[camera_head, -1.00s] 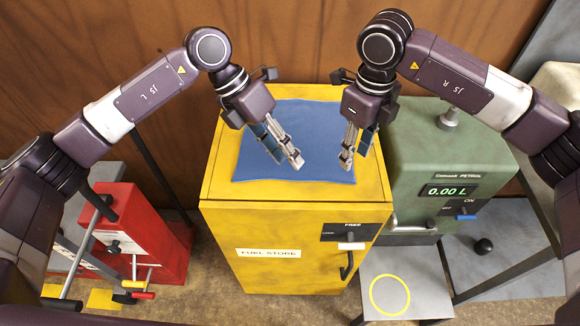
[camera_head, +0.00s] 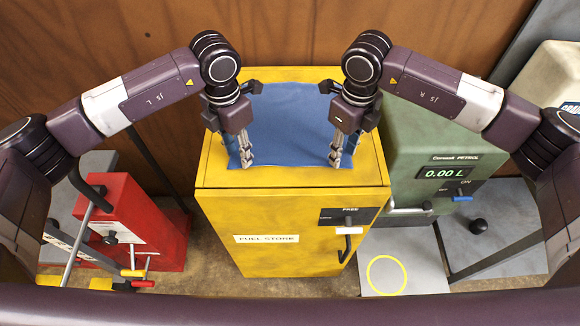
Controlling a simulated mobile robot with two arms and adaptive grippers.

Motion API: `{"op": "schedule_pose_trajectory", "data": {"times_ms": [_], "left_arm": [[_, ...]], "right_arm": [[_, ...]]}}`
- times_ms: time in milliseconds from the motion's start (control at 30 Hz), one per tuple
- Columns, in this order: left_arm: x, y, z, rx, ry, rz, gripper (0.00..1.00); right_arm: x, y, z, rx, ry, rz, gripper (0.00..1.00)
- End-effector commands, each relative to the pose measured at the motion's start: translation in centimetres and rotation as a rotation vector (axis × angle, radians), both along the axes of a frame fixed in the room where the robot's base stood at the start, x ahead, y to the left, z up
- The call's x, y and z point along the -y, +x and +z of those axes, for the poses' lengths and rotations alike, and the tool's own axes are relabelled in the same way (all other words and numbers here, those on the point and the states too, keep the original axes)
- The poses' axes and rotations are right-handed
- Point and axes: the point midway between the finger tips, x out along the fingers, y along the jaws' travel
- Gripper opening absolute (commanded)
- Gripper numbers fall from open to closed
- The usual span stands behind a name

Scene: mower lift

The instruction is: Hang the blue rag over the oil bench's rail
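My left gripper (camera_head: 240,160) points down at the rag's front left corner. Its fingers look apart, one over the rag's left edge. My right gripper (camera_head: 343,160) points down at the front right corner, its fingers also apart. The rag shows no lift or fold at either corner. Whether the fingertips touch it I cannot tell. I cannot make out the oil bench's rail in this view.
A green petrol pump (camera_head: 425,145) reading 0.00 L stands close to the cabinet's right. A grey plate with a yellow ring (camera_head: 387,274) lies in front of it. A red machine (camera_head: 135,225) stands at the left. A wooden wall (camera_head: 290,30) closes the back.

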Motion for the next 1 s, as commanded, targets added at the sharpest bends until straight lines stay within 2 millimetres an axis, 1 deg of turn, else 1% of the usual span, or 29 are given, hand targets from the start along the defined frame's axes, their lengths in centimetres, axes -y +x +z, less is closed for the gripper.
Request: {"op": "schedule_pose_trajectory", "data": {"times_ms": [300, 433, 500, 667, 1000], "left_arm": [[0.03, 0.02, -0.16, 0.001, -0.001, 0.0, 0.33], [0.03, 0.01, -0.61, 0.001, -0.001, 0.0, 0.33], [0.03, 0.02, -0.4, 0.001, -0.001, 0.0, 0.33], [0.02, -0.01, -0.43, 0.0, 0.0, 0.0, 0.33], [-0.01, -0.02, -0.51, -0.001, 0.001, 0.0, 0.15]], "right_arm": [[-0.01, -0.02, -0.18, 0.0, 0.0, 0.0, 0.33], [-0.01, -0.02, -0.63, -0.001, -0.001, 0.0, 0.33], [-0.01, -0.02, -0.42, 0.0, 0.0, 0.0, 0.33], [0.0, -0.06, -0.66, -0.002, -0.001, 0.0, 0.33], [0.05, -0.08, -0.73, -0.003, -0.001, 0.0, 0.15]]}}
